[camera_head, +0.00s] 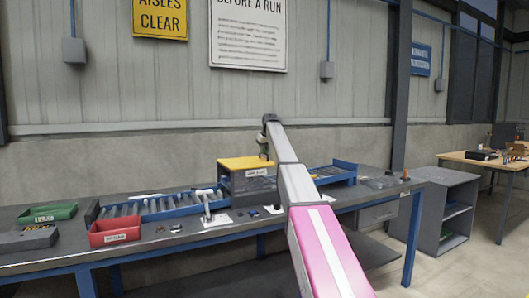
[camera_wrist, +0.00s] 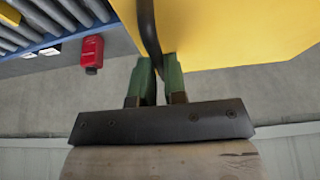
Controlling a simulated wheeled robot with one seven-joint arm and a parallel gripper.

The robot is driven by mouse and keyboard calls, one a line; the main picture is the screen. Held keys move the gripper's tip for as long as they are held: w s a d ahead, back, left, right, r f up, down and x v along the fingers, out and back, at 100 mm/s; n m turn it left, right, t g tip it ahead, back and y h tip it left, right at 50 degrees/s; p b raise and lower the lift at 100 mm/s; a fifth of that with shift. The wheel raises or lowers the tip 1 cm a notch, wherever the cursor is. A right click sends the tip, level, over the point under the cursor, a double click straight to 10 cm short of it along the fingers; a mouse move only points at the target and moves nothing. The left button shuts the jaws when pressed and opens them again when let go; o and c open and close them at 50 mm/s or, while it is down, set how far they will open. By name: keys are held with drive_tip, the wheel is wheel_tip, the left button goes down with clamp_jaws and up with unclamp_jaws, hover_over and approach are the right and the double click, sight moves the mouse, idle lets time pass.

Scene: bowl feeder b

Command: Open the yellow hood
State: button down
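The yellow hood (camera_head: 245,162) sits on top of a dark grey box-shaped machine (camera_head: 252,186) on the workbench. It looks lowered in the head view. In the wrist view the hood (camera_wrist: 225,35) fills the upper right, close to my gripper. My gripper (camera_wrist: 160,75) has two green fingers close together with a dark, bar-like handle (camera_wrist: 149,35) between them. The fingers appear shut on this handle beside the yellow surface. In the head view my arm reaches over the machine's right side and largely hides the gripper and handle.
A blue-edged roller conveyor (camera_head: 160,206) lies left of the machine; a blue tray section (camera_head: 335,172) lies right. A red bin (camera_head: 114,231) and a green bin (camera_head: 48,213) stand at left on the workbench (camera_head: 190,236). A wall rises behind. A red object (camera_wrist: 91,52) shows in the wrist view.

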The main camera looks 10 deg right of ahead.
drive_tip(key=s+a+r+n+t+h, duration=0.2)
drive_tip(key=s+a+r+t+h, duration=0.15)
drive_tip(key=a+r+h, duration=0.75)
drive_tip(key=s+a+r+n+t+h, duration=0.1)
drive_tip(key=s+a+r+t+h, duration=0.1)
drive_tip(key=a, duration=0.8)
drive_tip(key=s+a+r+n+t+h, duration=0.1)
drive_tip(key=s+a, duration=0.4)
drive_tip(key=a, duration=0.5)
drive_tip(key=shift+a+r+n+t+h, duration=0.3)
drive_tip(key=shift+r+t+h, duration=0.25)
drive_tip(key=shift+h, duration=0.15)
drive_tip(key=shift+f, duration=0.1)
